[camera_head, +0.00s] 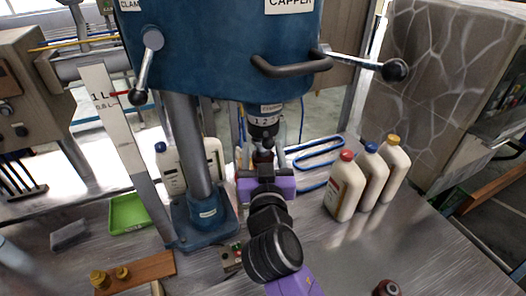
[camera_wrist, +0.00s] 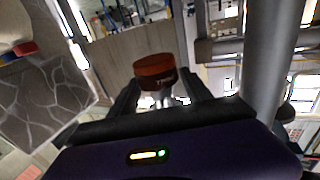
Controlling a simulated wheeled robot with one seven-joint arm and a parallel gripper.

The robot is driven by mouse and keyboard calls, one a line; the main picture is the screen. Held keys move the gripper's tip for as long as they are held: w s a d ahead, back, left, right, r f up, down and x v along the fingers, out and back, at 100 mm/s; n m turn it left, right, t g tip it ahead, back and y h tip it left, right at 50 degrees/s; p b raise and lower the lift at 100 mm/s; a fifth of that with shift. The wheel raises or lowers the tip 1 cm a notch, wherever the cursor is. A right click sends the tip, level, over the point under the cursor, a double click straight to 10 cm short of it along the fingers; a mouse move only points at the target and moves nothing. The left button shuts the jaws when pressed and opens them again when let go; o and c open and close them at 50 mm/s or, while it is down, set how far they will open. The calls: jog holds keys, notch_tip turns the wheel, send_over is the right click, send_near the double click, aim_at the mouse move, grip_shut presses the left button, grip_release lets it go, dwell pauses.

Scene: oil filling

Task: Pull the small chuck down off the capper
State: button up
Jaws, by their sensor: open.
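The blue capper (camera_head: 225,45) stands at the top of the head view. Its dark spindle (camera_head: 263,118), with a pale label band, points down from the head. My gripper (camera_head: 264,165) is right below the spindle, its purple body beneath the small dark piece at the lower end. In the wrist view a short round piece with a reddish-brown end and a dark lettered band, apparently the small chuck (camera_wrist: 155,72), shows between the two dark fingers of my open gripper (camera_wrist: 162,92). I cannot tell whether the fingers touch it.
The capper's column (camera_head: 190,150) stands close left of my gripper. White bottles with red, blue and yellow caps (camera_head: 345,187) stand to the right. A green tray (camera_head: 128,214) and a wooden block with brass pieces (camera_head: 150,270) are at left. Levers (camera_head: 395,70) stick out from the capper.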

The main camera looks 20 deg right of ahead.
jog(key=shift+f+b, duration=0.9)
jog(key=shift+f, duration=0.15)
grip_shut()
jog(key=shift+f, duration=0.25)
dwell(0.5)
notch_tip(320, 180, down, 3)
jog(key=b, duration=0.3)
jog(key=shift+r+b, duration=0.15)
jog(key=shift+b, duration=0.2)
dwell(0.3)
